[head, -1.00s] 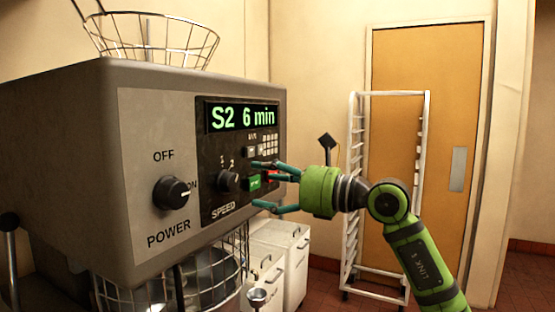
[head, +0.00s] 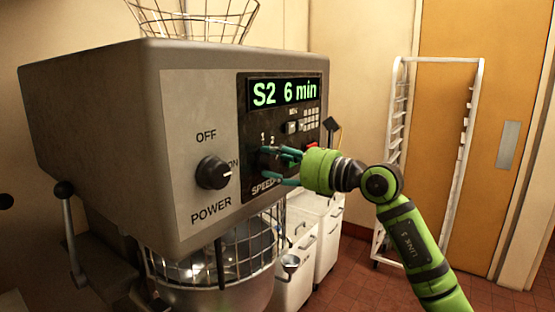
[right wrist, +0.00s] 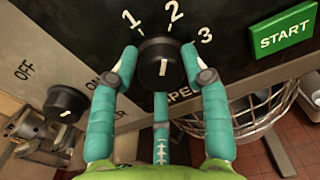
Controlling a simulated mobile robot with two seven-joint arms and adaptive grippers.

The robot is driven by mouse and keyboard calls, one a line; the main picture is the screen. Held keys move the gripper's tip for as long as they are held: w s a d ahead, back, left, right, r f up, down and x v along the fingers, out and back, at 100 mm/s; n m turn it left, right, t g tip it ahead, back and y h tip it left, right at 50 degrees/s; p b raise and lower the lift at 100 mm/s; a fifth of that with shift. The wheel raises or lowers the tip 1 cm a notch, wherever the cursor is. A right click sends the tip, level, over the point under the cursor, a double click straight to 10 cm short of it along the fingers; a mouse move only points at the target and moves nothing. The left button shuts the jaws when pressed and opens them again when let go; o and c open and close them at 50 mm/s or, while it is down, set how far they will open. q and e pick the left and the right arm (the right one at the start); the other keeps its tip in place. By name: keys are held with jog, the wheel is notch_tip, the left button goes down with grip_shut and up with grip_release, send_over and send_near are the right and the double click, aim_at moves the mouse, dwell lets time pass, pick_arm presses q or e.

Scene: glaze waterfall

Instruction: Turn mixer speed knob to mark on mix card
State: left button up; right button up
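The black speed knob (head: 266,159) sits under the lit display (head: 284,93), which reads "S2 6 min". In the right wrist view the knob (right wrist: 160,66) has marks 1, 2 and 3 above it; its white line shows on the face, but I cannot tell which mark it points to. My right gripper (head: 277,165) is at the knob. Its teal fingers (right wrist: 160,75) are spread around the knob, one on each side and one below. They are very close to it; contact is unclear. My left gripper is out of view. No mix card is in view.
The power knob (head: 213,173) is left of the speed knob. A green START button (right wrist: 283,30) and a red button (head: 311,147) are close on the right. The wire-guarded bowl (head: 215,270) is below. White bins (head: 320,240) and a rack (head: 390,150) stand right.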

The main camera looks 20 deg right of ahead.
jog(key=shift+r, duration=0.2)
jog(key=shift+c, duration=0.8)
jog(key=shift+r, duration=0.1)
jog(key=shift+d+r+m, duration=0.1)
jog(key=shift+m, duration=0.6)
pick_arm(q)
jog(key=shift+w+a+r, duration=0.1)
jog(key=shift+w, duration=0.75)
pick_arm(e)
jog(key=o, duration=1.1)
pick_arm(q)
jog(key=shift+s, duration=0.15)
pick_arm(e)
jog(key=shift+o, duration=0.2)
